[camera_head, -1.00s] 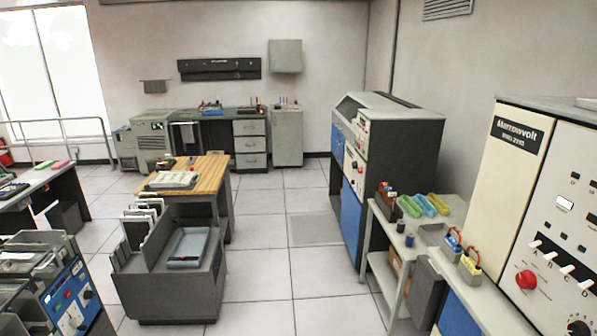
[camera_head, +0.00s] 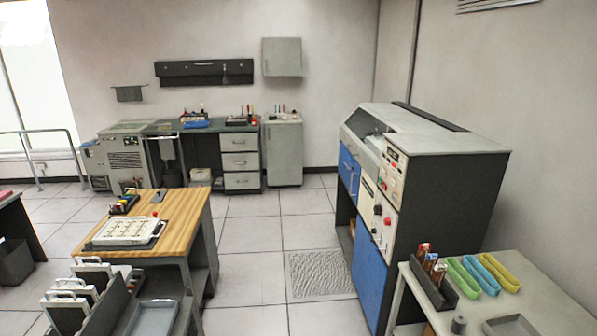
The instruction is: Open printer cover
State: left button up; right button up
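A large machine (camera_head: 452,165) with dark grey sides, blue front panels and a light top stands right of centre against the right wall. It may be the printer; I cannot tell for certain. A sloped cover (camera_head: 374,128) with a darker, window-like area sits at its top left. Whether that cover is open or shut is hard to tell. A control panel (camera_head: 391,176) with knobs and a red button is on its front. Neither of my grippers shows in the view.
A wooden-topped table (camera_head: 180,226) stands left of centre, with a grey rack (camera_head: 105,312) before it. A side table (camera_head: 540,290) with coloured trays stands at the lower right. Open tiled floor (camera_head: 248,240) lies between. A workbench (camera_head: 215,128) lines the back wall.

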aim_at(368, 117)
jog(key=i, duration=2.2)
jog(key=i+j+z, duration=0.15)
jog(key=i+z, duration=0.35)
jog(key=i, duration=0.15)
jog(key=i+j+z, duration=0.95)
jog(key=i+j, duration=0.15)
jog(key=i, duration=0.05)
